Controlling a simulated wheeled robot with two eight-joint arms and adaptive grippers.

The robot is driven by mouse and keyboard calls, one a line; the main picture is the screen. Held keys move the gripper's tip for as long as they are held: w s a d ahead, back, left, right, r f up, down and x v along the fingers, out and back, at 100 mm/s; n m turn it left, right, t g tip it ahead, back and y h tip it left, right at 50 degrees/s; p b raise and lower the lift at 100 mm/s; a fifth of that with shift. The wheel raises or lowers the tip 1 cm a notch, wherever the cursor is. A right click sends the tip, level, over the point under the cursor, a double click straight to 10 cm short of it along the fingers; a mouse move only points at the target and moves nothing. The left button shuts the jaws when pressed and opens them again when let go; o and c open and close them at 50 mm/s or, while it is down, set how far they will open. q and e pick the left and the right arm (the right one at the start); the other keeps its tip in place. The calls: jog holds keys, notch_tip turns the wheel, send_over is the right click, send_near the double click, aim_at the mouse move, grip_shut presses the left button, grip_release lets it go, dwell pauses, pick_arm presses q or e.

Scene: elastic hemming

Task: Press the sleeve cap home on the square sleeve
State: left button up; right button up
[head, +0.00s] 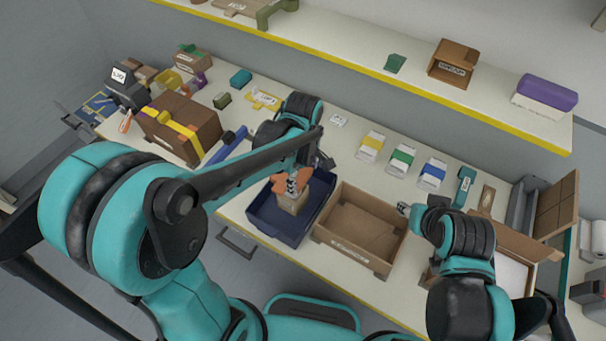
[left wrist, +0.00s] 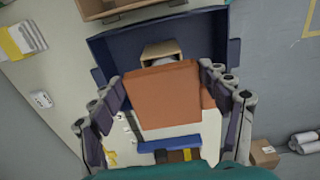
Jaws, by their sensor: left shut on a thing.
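An orange-brown sleeve cap (head: 308,186) is between the fingers of my left gripper (head: 292,182) above the navy tray (head: 262,221). In the left wrist view the cap (left wrist: 162,98) fills the space between both fingers. A tan square sleeve (head: 291,204) stands in the tray just below the cap. Its open upper edge (left wrist: 160,48) shows past the cap in the left wrist view; the rest is hidden. I cannot tell whether cap and sleeve touch or how squarely they line up. My right gripper (head: 404,209) is by the wooden tray's right side, small and partly hidden by its arm.
An empty wooden tray (head: 340,238) stands right of the navy tray. Yellow, green and blue labelled packs (head: 402,159) lie behind it. A brown case with a yellow strap (head: 187,127) stands at the left. A yellow-edged shelf (head: 400,85) runs along the back.

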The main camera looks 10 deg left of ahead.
pick_arm(q)
notch_tip(320, 180, down, 5)
jog(key=b, duration=0.4)
jog(key=shift+f, duration=0.15)
jog(key=shift+f, duration=1.45)
dwell(1.4)
jog(key=o, duration=1)
notch_tip(320, 180, up, 12)
dwell(0.4)
